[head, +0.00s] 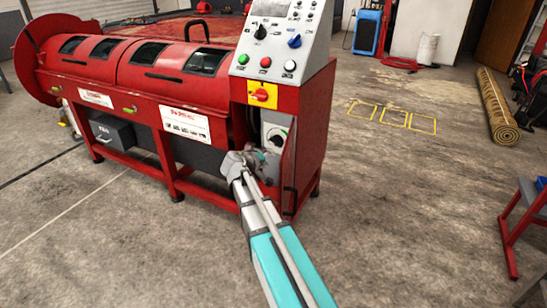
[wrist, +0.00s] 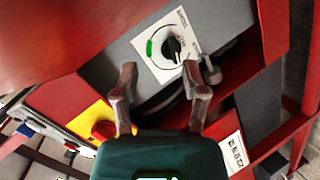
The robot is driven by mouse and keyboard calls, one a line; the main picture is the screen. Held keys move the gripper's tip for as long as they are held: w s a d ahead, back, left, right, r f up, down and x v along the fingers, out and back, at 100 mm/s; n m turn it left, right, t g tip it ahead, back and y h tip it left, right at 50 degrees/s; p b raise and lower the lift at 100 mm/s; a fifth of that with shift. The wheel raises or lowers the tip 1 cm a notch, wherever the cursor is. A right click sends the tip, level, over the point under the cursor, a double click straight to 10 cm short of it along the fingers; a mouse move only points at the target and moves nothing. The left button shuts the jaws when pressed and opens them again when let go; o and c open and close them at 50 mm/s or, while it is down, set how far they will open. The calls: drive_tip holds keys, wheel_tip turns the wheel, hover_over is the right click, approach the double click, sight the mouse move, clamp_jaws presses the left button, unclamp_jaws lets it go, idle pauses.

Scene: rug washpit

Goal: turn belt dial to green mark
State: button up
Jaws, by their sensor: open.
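The belt dial is a black knob (wrist: 172,48) on a white plate in the wrist view. A green mark (wrist: 149,47) lies on the plate to the left of the knob. The knob's pale line seems to point toward the lower part of the plate, away from the green mark. In the head view the dial (head: 277,135) sits in a grey recess low on the red machine. My gripper (wrist: 160,73) is open, its two fingers spread short of the dial, with nothing between them. In the head view my gripper (head: 247,158) is just left of and below the dial, partly hidden by my arm.
A red door (head: 289,170) stands open right of the recess. A small metal latch or knob (wrist: 209,72) sticks out near the right finger. A yellow plate with a red rotary switch (head: 262,94) is above the dial. Open concrete floor lies to the right.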

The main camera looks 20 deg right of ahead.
sight(276, 144)
drive_tip(key=w+f+n+t+h+b, duration=0.2)
drive_tip(key=w+f+b, duration=0.5)
drive_tip(key=b, duration=0.6)
drive_tip(key=shift+w+d+f+n+t+h+b, duration=0.4)
drive_tip(key=shift+w+n+t, duration=0.4)
drive_tip(key=shift+w+t, duration=0.55)
drive_tip(key=shift+d+r, duration=0.1)
drive_tip(key=shift+r, duration=0.1)
drive_tip(key=x, duration=1.3)
drive_tip(key=shift+w+d+f, duration=0.1)
drive_tip(key=shift+w+d, duration=0.15)
drive_tip(key=shift+w, duration=0.05)
